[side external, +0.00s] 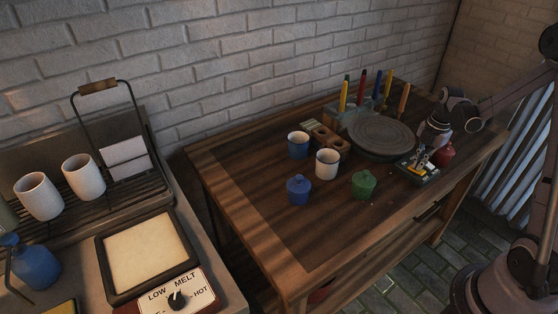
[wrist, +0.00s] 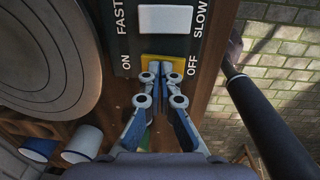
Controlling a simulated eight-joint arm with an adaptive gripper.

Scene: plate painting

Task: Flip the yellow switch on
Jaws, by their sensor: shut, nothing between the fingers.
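The yellow switch (wrist: 163,57) sits on a dark control box (wrist: 128,45) between the labels ON, on the left, and OFF, on the right, in the wrist view. My gripper (wrist: 161,76) is shut and empty, with its fingertips over the switch and hiding its lower part. I cannot tell whether the fingertips touch it or which way it is set. A white control (wrist: 165,19) between FAST and SLOW lies above it. In the side view the control box (side external: 419,177) stands near the table's right edge, with my gripper (side external: 422,159) just above it.
A round grey turntable (side external: 380,134) lies beside the control box. A red jar (side external: 446,153) stands close to the gripper's right. A green jar (side external: 364,184), a blue jar (side external: 299,190) and two cups stand to the left. The table's front left is clear.

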